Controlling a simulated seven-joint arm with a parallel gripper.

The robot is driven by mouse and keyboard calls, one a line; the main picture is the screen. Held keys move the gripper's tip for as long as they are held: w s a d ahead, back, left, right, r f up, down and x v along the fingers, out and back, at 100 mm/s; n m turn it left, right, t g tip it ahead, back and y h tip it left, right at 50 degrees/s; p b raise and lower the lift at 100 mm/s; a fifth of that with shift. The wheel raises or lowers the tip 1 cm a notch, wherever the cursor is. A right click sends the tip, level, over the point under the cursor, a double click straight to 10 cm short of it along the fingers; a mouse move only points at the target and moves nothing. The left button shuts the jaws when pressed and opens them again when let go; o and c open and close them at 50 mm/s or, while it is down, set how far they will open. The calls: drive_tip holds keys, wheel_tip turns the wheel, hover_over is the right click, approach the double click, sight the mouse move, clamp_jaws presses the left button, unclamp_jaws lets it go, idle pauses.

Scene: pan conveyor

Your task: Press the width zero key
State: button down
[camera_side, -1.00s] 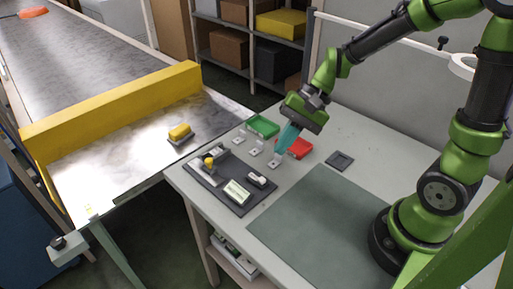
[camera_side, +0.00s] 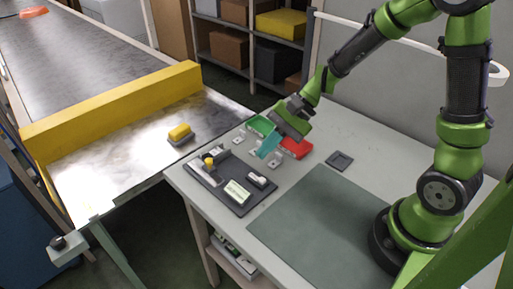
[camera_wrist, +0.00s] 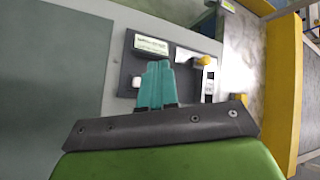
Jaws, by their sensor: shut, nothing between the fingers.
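A dark instrument board (camera_side: 213,189) lies at the table's left corner, carrying a pale display or label (camera_side: 237,192), a small white-topped part (camera_side: 256,180) and a yellow-knobbed device (camera_side: 209,162). In the wrist view the display (camera_wrist: 151,46), yellow knob (camera_wrist: 203,60) and white part (camera_wrist: 137,82) show on the same board. I cannot make out which part is the width zero key. My gripper (camera_side: 262,157) has teal fingers, shut and empty, pointing down above the table behind the board. In the wrist view its fingertips (camera_wrist: 158,65) overlap the board and hide part of it.
Small light plates (camera_side: 239,139) stand behind the board, near a green tray (camera_side: 262,126) and a red tray (camera_side: 297,148). A dark square pad (camera_side: 339,161) and a grey-green mat (camera_side: 325,215) lie right. The conveyor (camera_side: 118,162) at left bears a yellow block (camera_side: 180,131).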

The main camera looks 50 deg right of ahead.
hover_over(266, 181)
drive_tip(key=shift+w+d+f, duration=0.1)
drive_tip(key=shift+f, duration=1.45)
drive_tip(key=shift+w+d+f, duration=0.1)
drive_tip(key=shift+f, duration=1.45)
drive_tip(key=shift+f, duration=0.1)
drive_tip(key=shift+f, duration=0.3)
drive_tip(key=shift+f, duration=0.5)
idle(0.3)
drive_tip(key=shift+r, duration=0.95)
drive_tip(key=shift+r, duration=2.5)
